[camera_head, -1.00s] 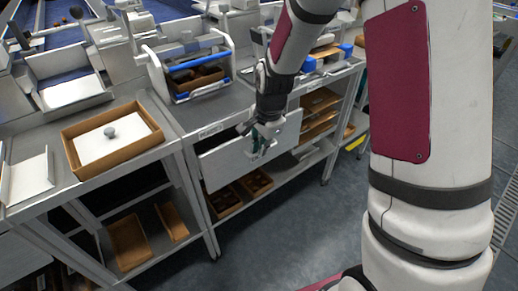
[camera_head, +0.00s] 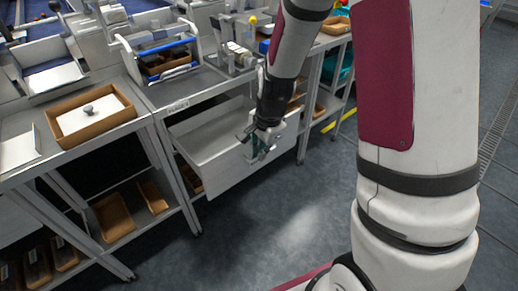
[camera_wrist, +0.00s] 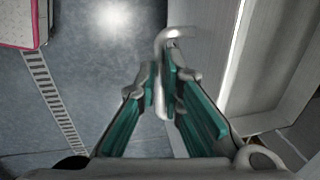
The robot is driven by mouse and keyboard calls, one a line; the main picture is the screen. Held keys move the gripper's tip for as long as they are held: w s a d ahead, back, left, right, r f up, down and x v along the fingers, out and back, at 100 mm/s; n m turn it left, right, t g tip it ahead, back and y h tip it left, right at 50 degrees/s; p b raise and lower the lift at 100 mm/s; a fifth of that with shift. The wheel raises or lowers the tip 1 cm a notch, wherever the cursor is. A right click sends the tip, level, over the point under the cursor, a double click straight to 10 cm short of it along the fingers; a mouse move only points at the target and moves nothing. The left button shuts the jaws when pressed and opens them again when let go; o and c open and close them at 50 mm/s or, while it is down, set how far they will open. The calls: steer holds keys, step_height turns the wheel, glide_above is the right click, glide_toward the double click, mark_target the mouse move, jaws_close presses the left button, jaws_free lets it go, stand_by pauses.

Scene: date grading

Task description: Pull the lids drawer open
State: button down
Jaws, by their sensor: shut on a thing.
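The lids drawer (camera_head: 229,165) is a pale grey drawer under the bench, pulled part way out, with its inside showing from above. It looks empty where I can see in. My gripper (camera_head: 258,150) is at the drawer's front face and shut on the handle. In the wrist view my gripper (camera_wrist: 162,95) has its green-padded fingers closed around the curved metal handle (camera_wrist: 173,34). The drawer's front (camera_wrist: 230,60) runs along the right of that view. My arm hides part of the drawer's far end.
A cardboard tray with a knobbed white lid (camera_head: 91,115) sits on the bench at left. A blue-handled carrier (camera_head: 160,55) stands on the bench above the drawer. Cardboard boxes (camera_head: 113,217) lie on the lower shelf. The floor (camera_head: 290,215) before the drawer is clear.

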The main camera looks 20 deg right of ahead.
steer(key=c, duration=1.7)
jaws_free()
steer(key=shift+r, duration=0.1)
step_height(320, 180, up, 12)
steer(key=s, duration=0.2)
steer(key=shift+d+f, duration=0.25)
steer(key=shift+d, duration=0.1)
steer(key=shift+s, duration=0.1)
steer(key=s+a+r+n, duration=0.1)
steer(key=s+r+n, duration=0.35)
steer(key=s, duration=0.45)
steer(key=s+a+r+n, duration=0.1)
steer(key=s+r+n, duration=0.3)
steer(key=s, duration=0.5)
steer(key=s+r+n, duration=0.2)
steer(key=s+n, duration=0.4)
steer(key=s, duration=0.2)
step_height(320, 180, up, 14)
steer(key=t+p, duration=0.2)
steer(key=p, duration=1)
steer(key=shift+s+h, duration=0.3)
steer(key=shift+s, duration=0.05)
